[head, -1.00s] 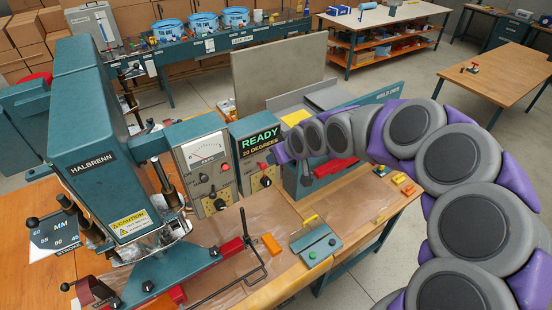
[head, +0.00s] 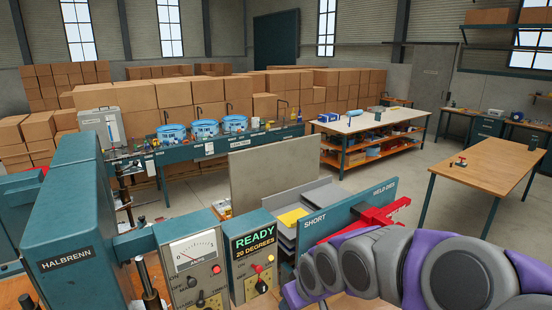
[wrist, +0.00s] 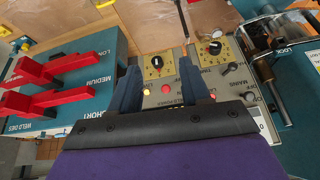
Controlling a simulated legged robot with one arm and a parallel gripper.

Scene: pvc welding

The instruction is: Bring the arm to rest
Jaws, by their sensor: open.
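My arm (head: 400,262) reaches in from the lower right of the head view, its grey and purple links bending left in front of the weld dies rack. Its far end is cut off by the bottom edge there. In the wrist view my gripper (wrist: 160,82) shows two dark fingers spread apart with nothing between them. Beyond the fingers are the control boxes, with a yellow-plated knob panel (wrist: 158,66) and a red button. The gap between fingers and panel is hard to judge.
The teal Halbrenn press (head: 70,235) stands at the left, beside the READY display box (head: 256,248). The weld dies rack (head: 345,215) holds red dies, which also show in the wrist view (wrist: 45,105).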

